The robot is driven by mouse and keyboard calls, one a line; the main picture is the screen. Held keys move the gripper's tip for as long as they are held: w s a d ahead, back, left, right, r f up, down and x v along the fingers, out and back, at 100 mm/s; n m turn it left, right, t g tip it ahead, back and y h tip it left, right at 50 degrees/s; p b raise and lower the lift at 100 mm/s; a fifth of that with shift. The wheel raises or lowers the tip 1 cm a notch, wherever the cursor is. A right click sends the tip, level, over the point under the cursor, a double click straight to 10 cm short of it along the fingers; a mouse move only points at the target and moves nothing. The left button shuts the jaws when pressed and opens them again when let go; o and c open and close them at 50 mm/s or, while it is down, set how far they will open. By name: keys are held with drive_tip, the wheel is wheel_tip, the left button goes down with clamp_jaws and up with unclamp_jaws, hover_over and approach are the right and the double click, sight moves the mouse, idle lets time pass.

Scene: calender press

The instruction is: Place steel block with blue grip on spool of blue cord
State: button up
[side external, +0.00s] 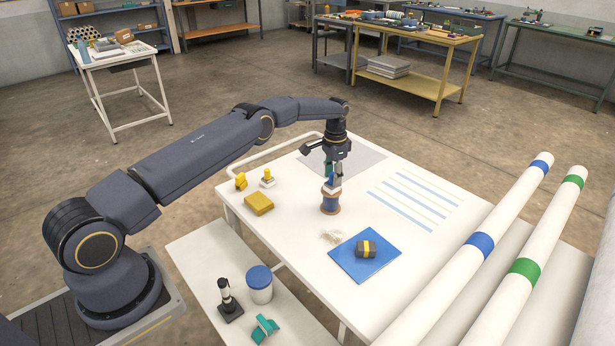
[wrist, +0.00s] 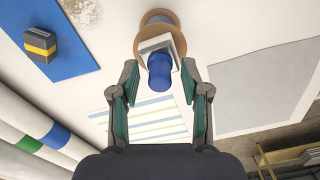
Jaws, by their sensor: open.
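The steel block with blue grip (wrist: 160,71) appears to sit on top of the spool of blue cord (wrist: 160,18), grip upward. In the side external view, the block (side external: 332,184) shows above the spool (side external: 330,204), which stands upright on the white table with brown flanges. My gripper (side external: 332,168) is directly above the spool, pointing down. In the wrist view my gripper (wrist: 159,68) is open, its green-padded fingers on either side of the blue grip with visible gaps. The spool's cord is mostly hidden by the block and flange in the wrist view.
A blue mat (side external: 345,269) holds a dark block with a yellow band (side external: 366,249). A yellow block (side external: 259,203) and two stamp-like pieces lie left of the spool. A grey sheet (side external: 365,161) lies behind. White rollers (side external: 522,260) run along the right. Striped table space is clear.

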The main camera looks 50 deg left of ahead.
wheel_tip(320, 180, up, 12)
wheel_tip(320, 180, up, 8)
drive_tip(key=r, duration=0.1)
hover_over(333, 173)
drive_tip(key=s+d, duration=0.1)
drive_tip(key=d, duration=0.1)
drive_tip(key=s+d+r+n+t, duration=0.15)
drive_tip(key=s+d+r, duration=0.35)
drive_tip(key=s+r, duration=0.55)
drive_tip(key=s+d+r+t, duration=0.1)
drive_tip(key=s+r, duration=0.1)
drive_tip(key=s, duration=0.5)
drive_tip(key=s+d+r+t, duration=0.2)
drive_tip(key=s+r, duration=0.1)
drive_tip(key=s, duration=0.3)
drive_tip(key=s+f+n, duration=0.1)
drive_tip(key=s+f, duration=0.2)
drive_tip(key=s, duration=0.5)
drive_tip(key=s+d+f+n+t, duration=0.1)
drive_tip(key=s+f, duration=0.3)
drive_tip(key=s, duration=0.3)
drive_tip(key=shift+s+d+f, duration=0.15)
drive_tip(key=shift+s+d, duration=0.1)
drive_tip(key=shift+s, duration=0.1)
